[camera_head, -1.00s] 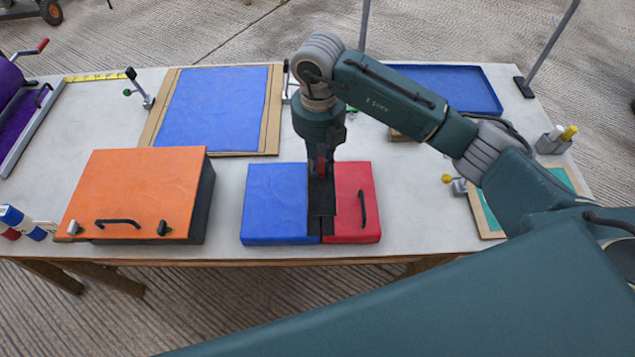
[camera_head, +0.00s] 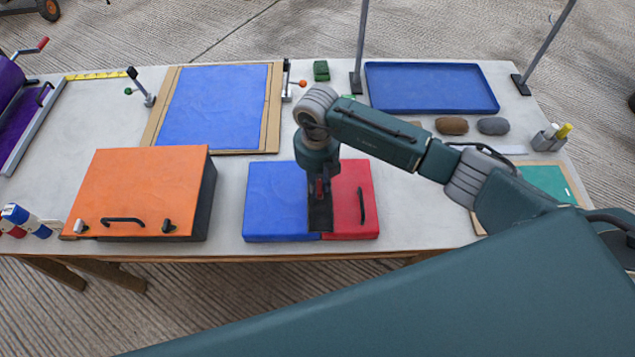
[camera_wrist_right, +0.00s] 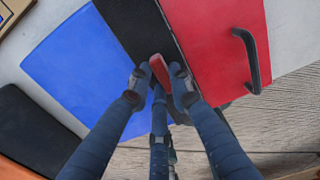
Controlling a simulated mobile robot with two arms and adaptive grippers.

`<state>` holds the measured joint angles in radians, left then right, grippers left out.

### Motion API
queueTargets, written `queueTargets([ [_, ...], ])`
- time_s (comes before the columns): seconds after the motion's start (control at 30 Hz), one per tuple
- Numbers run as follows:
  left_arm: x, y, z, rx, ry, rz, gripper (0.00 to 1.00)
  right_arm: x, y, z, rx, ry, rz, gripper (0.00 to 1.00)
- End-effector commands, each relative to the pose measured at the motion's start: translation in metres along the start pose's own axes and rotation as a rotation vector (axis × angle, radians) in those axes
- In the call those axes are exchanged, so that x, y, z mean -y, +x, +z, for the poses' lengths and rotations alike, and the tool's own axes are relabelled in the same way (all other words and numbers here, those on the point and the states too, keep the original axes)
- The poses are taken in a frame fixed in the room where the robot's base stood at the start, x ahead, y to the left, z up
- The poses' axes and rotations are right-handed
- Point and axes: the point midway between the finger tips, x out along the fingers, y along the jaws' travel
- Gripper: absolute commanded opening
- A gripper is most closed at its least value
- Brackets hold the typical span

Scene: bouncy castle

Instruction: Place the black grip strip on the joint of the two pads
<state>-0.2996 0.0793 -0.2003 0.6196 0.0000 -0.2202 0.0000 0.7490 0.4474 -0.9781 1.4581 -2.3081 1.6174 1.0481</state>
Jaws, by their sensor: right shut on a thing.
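The blue pad (camera_head: 275,203) and the red pad (camera_head: 356,210) lie side by side on the table. The black grip strip (camera_head: 320,218) runs lengthwise over their joint; it also shows between the pads in the wrist view (camera_wrist_right: 138,28). My right gripper (camera_head: 320,192) points down over the joint. In the wrist view its fingertips (camera_wrist_right: 160,75) are shut on a small red piece, apparently a tab of the strip. Whether the strip lies flat under the gripper is hard to tell. My left gripper is not in view.
An orange box (camera_head: 140,185) with a black handle stands left of the pads. A blue sheet on a board (camera_head: 215,108) lies behind, with a blue tray (camera_head: 430,88) at the back right. The red pad has a black handle (camera_head: 361,205). Table between box and pads is clear.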

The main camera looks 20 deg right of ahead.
Motion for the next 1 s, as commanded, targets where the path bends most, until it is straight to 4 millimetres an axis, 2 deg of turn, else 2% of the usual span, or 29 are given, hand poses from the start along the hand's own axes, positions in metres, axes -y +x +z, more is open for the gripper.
queueTargets([
  [0.07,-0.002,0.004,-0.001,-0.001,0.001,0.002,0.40,0.000,0.004,0.000,0.000,0.000,0.000,0.00],
  [0.1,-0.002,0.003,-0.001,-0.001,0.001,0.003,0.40,0.000,0.003,0.000,0.001,0.000,0.000,0.23],
  [0.2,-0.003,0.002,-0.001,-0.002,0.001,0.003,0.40,0.000,0.003,0.000,0.000,0.000,0.000,0.38],
  [0.47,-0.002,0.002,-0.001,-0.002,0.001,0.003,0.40,0.000,0.002,0.000,0.000,0.000,0.000,0.38],
  [0.6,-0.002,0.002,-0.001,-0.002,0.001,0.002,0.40,-0.001,-0.007,0.001,0.003,-0.001,0.002,0.38],
  [0.77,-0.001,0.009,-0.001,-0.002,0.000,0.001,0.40,0.000,-0.035,0.002,0.007,-0.002,0.002,0.38],
  [1.0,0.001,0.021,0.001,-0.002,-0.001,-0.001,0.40,-0.001,-0.087,0.002,0.005,-0.001,0.002,0.38],
])
